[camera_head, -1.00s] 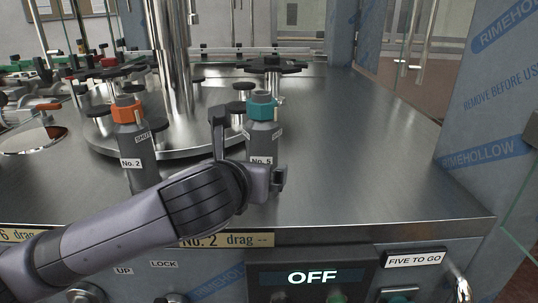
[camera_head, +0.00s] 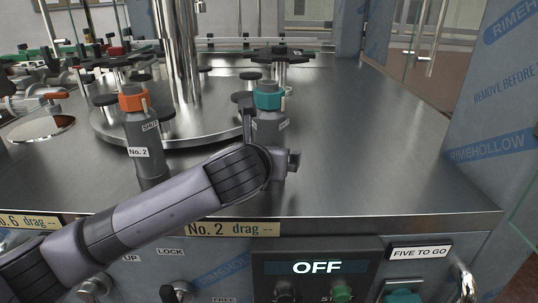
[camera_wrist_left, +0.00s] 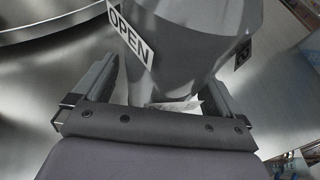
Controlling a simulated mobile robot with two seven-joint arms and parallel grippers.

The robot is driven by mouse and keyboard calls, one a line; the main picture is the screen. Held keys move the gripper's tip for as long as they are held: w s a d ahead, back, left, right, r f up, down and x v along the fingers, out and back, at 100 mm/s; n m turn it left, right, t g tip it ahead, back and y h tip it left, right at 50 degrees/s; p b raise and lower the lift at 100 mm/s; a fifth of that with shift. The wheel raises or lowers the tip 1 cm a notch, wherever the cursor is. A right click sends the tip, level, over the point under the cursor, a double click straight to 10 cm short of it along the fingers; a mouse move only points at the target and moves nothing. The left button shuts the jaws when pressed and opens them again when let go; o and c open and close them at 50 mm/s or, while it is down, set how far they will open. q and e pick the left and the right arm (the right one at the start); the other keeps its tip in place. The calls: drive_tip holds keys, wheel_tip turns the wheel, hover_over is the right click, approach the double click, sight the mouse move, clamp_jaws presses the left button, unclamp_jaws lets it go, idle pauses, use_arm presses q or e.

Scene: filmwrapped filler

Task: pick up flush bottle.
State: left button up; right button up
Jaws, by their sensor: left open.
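Two grey bottles stand upright on the steel machine top. One bottle (camera_head: 142,135) has an orange collar and labels reading "No. 2" and "SHUT". The other bottle (camera_head: 269,126) has a teal collar. Neither is visibly marked as flush. My left gripper (camera_head: 271,142) is open at the teal-collared bottle, with a finger on either side of its body. It hides the bottle's lower part. In the left wrist view, a grey bottle body (camera_wrist_left: 195,35) labelled "OPEN" fills the space ahead of and between the fingers. Firm contact cannot be told. My right gripper is not in view.
A round steel turntable (camera_head: 115,127) with a central column (camera_head: 183,55) and black knobs stands behind the bottles. The machine top (camera_head: 380,160) is clear on the right. A film-wrapped panel (camera_head: 493,130) rises at the right edge. A control panel (camera_head: 318,268) reading "OFF" is in front.

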use_arm(q)
drive_tip(key=shift+c, duration=0.4)
drive_tip(key=c, duration=1)
drive_tip(key=shift+r, duration=0.15)
drive_tip(key=shift+c, duration=0.9)
drive_tip(key=shift+r, duration=0.1)
wheel_tip(320, 180, up, 20)
drive_tip(key=p, duration=0.2)
hover_over(269, 81)
drive_tip(key=shift+s, duration=0.1)
